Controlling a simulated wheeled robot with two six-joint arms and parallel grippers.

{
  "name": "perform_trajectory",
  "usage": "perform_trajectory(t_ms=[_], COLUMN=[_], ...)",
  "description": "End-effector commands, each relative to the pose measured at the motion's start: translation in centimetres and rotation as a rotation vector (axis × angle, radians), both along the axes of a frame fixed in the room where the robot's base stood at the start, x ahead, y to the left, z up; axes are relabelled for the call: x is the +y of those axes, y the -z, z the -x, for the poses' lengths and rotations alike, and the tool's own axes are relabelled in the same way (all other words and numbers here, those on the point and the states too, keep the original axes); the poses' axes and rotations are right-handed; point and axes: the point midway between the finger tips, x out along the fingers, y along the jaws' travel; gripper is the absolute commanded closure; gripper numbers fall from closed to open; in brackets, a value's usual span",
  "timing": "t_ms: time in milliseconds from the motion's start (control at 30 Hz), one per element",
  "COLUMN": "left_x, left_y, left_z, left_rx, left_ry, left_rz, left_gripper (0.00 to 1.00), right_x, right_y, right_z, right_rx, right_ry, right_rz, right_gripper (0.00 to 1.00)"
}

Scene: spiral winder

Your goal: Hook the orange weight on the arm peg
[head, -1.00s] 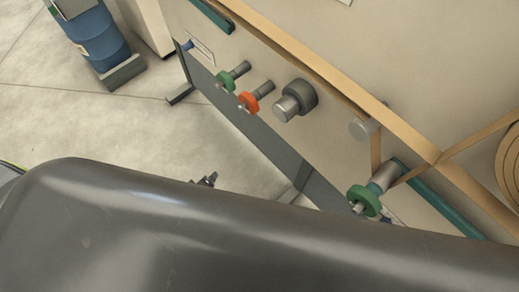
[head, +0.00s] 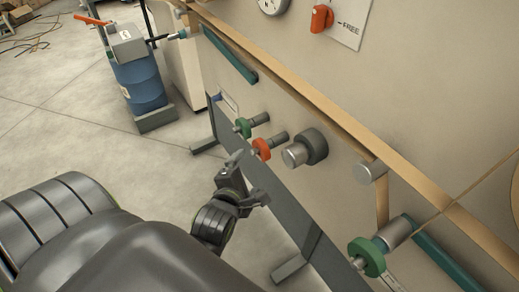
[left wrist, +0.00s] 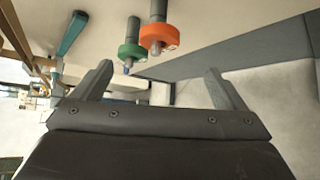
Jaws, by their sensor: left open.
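The orange weight (head: 261,149), a ring, sits on a short grey peg (head: 278,138) on the machine's front panel. In the left wrist view the orange weight (left wrist: 157,38) shows ahead, at the top middle. My left gripper (head: 247,178) is open and empty, just below and in front of the orange weight, apart from it. Its two fingers (left wrist: 158,72) are spread wide in the left wrist view. A teal arm (head: 450,265) at lower right carries a metal roller (head: 396,232) with a green ring (head: 367,257) at its outer end. I cannot make out a bare arm peg. My right gripper is out of view.
A green weight (head: 243,127) sits on a peg just left of the orange one. A dark knob with a metal end (head: 305,150) juts out to the right. Tan web runs along the panel. A blue drum (head: 138,85) stands at upper left. Floor in front is open.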

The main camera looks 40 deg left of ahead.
Motion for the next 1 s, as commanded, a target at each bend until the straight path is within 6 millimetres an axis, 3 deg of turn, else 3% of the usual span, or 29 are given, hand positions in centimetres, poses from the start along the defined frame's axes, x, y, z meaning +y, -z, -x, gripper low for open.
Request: perform_trajectory(t_ms=[700, 1000], left_x=[3.7, 4.5], left_y=[5.4, 6.4], left_z=[-11.9, -14.3], left_rx=[0.0, 0.001], left_ry=[0.003, 0.002], left_rz=[-0.005, -0.004], left_gripper=[0.07, 0.07], right_x=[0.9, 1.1], right_y=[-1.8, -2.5], right_z=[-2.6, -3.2], right_rx=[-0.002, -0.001], right_ry=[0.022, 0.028], right_rz=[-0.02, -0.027], right_gripper=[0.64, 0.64])
